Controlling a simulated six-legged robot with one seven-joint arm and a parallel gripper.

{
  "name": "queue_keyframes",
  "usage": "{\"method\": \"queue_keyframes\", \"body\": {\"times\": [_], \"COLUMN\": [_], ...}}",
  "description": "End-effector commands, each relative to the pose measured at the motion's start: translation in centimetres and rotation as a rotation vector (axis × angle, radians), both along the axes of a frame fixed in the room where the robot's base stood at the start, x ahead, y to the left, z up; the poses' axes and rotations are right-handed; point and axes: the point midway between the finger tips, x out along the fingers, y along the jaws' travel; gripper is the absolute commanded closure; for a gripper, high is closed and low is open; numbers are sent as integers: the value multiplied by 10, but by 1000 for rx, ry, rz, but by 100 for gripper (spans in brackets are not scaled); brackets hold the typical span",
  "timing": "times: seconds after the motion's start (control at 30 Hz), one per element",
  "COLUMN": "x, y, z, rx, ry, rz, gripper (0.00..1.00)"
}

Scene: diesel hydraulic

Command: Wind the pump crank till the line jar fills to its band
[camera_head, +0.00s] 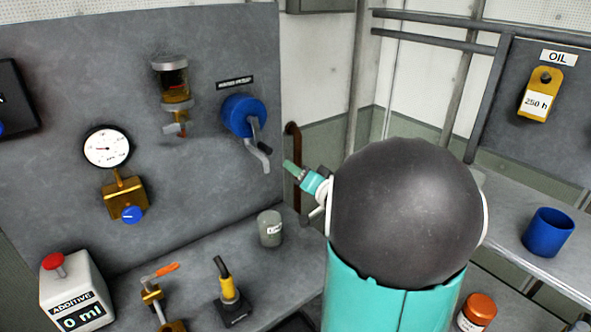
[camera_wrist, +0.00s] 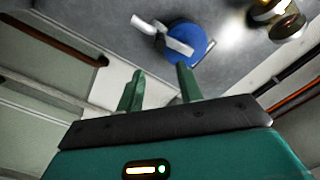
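The blue pump (camera_head: 243,114) is mounted on the grey wall panel. Its grey crank (camera_head: 258,153) hangs down on the front, with the handle at lower right. The line jar (camera_head: 174,82) is a glass cylinder with amber in its lower part, left of the pump; its exact level against the band is hard to read. My gripper (camera_head: 291,168) is right of the crank handle and apart from it. In the wrist view its two green fingers (camera_wrist: 160,86) are spread with nothing between them. The pump (camera_wrist: 189,43) and crank (camera_wrist: 166,40) lie beyond the fingertips.
A gauge (camera_head: 107,148) with a brass blue-knobbed valve (camera_head: 125,194) is left on the panel. Below stand an additive box (camera_head: 73,290), an orange-handled lever (camera_head: 155,285), a yellow-black lever (camera_head: 228,288) and a grey canister (camera_head: 270,228). A brown pipe (camera_head: 293,150) runs behind my gripper.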

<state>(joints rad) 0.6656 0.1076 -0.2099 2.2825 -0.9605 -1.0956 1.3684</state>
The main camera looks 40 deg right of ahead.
Motion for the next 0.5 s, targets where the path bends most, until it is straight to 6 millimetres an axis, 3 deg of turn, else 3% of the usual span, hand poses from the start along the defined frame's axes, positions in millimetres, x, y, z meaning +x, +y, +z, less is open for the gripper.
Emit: {"method": "queue_keyframes", "body": {"times": [0.03, 0.17, 0.5], "x": [1, 8, 23], "y": [-1, -13, -81], "z": [0, 2, 11], "rx": [5, 77, 548], "ry": [0, 1, 49], "rz": [3, 32, 188], "gripper": [75, 100, 100]}}
